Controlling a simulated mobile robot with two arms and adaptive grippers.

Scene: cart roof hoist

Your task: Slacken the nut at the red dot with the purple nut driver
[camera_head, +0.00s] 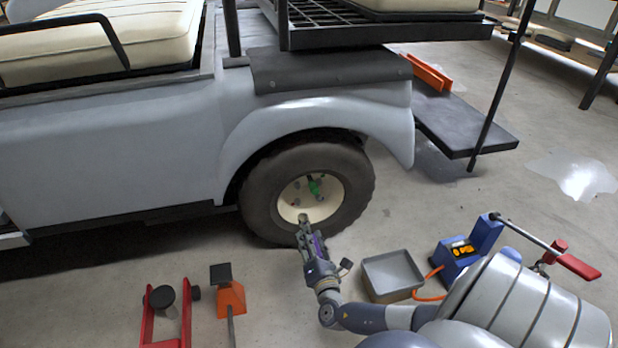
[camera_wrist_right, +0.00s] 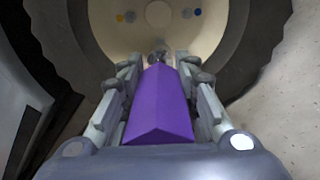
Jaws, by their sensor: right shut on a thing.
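The purple nut driver (camera_wrist_right: 160,105) is held between the two fingers of my right gripper (camera_wrist_right: 160,88), which is shut on it. Its far end points at the lower part of the cream wheel hub (camera_head: 325,208), where a metal piece (camera_wrist_right: 159,54) shows at the tip. I cannot tell whether the driver is seated on a nut. The red dot is not clearly visible. In the head view my right gripper (camera_head: 305,232) is in front of the lower wheel edge, with a little purple showing. My left gripper is not in view.
The black tire (camera_head: 262,190) surrounds the hub, under the cart's grey fender (camera_head: 320,110). A grey tray (camera_head: 392,272), a blue unit (camera_head: 455,258), a red jack (camera_head: 165,325) and an orange stand (camera_head: 230,300) are on the floor.

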